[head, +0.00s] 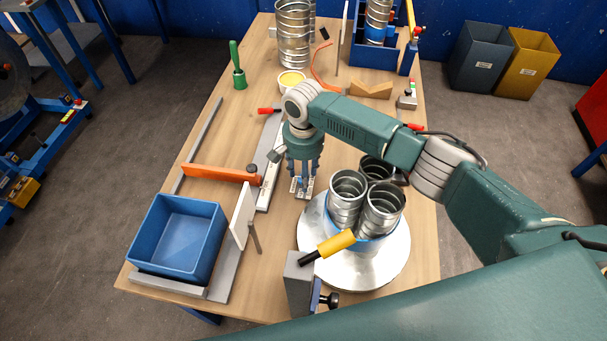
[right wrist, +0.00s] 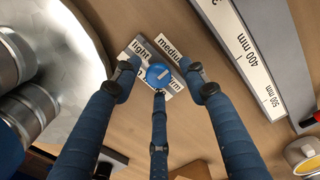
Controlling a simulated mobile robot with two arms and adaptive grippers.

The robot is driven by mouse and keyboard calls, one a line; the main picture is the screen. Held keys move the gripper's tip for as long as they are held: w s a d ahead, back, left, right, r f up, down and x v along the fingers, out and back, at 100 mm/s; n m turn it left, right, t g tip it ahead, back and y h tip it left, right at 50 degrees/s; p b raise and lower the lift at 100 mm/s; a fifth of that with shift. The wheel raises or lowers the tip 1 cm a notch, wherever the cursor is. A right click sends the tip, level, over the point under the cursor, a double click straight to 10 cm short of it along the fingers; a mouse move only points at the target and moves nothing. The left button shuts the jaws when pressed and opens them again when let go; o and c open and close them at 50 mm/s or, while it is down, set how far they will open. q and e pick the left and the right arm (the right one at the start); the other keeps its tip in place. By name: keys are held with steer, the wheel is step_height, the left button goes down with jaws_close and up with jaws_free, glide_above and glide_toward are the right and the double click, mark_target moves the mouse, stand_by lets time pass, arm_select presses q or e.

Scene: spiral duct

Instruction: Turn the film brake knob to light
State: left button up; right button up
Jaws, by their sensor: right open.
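The film brake knob (right wrist: 159,75) is a small blue round knob with a pale mark on top, in the right wrist view. It sits among white labels: "light" (right wrist: 136,54) at left, "medium" (right wrist: 169,46) at upper right, and a partly covered one reading "rm" (right wrist: 175,85) at lower right. I cannot tell which label the mark points to. My right gripper (head: 304,174) points down over the label plate (head: 301,188) in the head view. Its three fingers (right wrist: 159,82) are open, spread around the knob in the picture; contact is not clear. My left gripper is not in view.
A silver turntable (head: 315,243) carrying metal spiral ducts (head: 347,190) stands close to the right of the gripper. A grey ruler rail (head: 265,190) lies to its left, with an orange arm (head: 215,173). A blue bin (head: 178,238) stands at the front left.

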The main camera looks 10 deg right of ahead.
steer(key=shift+f, duration=0.3)
jaws_close()
steer(key=shift+r, duration=0.1)
steer(key=shift+r+n+p, duration=0.1)
steer(key=shift+n+p, duration=0.2)
steer(key=shift+p, duration=0.15)
